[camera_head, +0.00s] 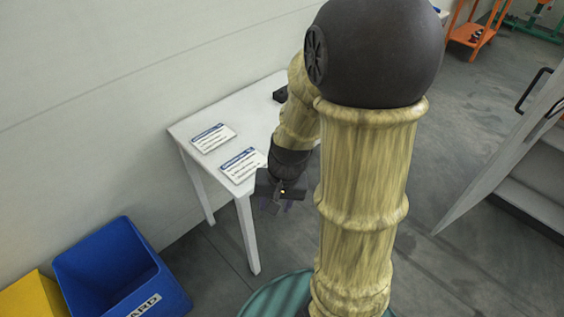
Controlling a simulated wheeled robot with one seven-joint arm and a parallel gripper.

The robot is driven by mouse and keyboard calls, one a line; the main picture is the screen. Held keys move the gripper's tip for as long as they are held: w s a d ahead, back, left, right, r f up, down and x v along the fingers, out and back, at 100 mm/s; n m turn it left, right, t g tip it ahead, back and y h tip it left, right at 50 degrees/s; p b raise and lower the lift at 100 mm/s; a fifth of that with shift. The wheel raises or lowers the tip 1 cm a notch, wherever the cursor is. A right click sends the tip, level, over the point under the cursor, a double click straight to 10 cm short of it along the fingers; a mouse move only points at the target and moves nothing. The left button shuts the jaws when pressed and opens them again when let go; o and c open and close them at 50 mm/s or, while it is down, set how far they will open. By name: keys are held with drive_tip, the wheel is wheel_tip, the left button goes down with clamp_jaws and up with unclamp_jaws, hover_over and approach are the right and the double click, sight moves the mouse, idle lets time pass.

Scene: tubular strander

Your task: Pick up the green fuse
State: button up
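No green fuse can be made out in the head view. My gripper (275,206) hangs at the end of my arm, pointing down at the front right corner of the white table (189,124). It looks dark and small, and I cannot tell how far apart its fingers are or whether anything is between them. A small black object (280,95) sits toward the back of the table, partly hidden by my arm. My arm also hides much of the table's right side.
Two printed cards (213,138) (242,165) lie on the table. A blue bin (172,296) and a yellow bin (30,298) stand on the floor at lower left. An orange stand (470,35) is at upper right. A grey stepped structure (530,165) stands at right. Grey floor between is clear.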

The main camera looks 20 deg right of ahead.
drive_tip(key=w+d+f+m+y+b, duration=0.2)
drive_tip(key=w+d+f+m+y, duration=0.15)
drive_tip(key=f+m, duration=0.4)
drive_tip(key=w+d+f+m+t+b, duration=0.1)
drive_tip(key=w+d+f+m+t, duration=0.1)
drive_tip(key=d+m+t, duration=0.4)
drive_tip(key=w+d+f+m+t+b, duration=0.2)
drive_tip(key=w+d+m+t, duration=0.2)
drive_tip(key=d+m, duration=0.9)
drive_tip(key=shift+w+f+m+t, duration=0.15)
drive_tip(key=shift+m+t, duration=0.2)
drive_tip(key=shift+t, duration=0.55)
drive_tip(key=x, duration=1.2)
drive_tip(key=shift+f, duration=0.15)
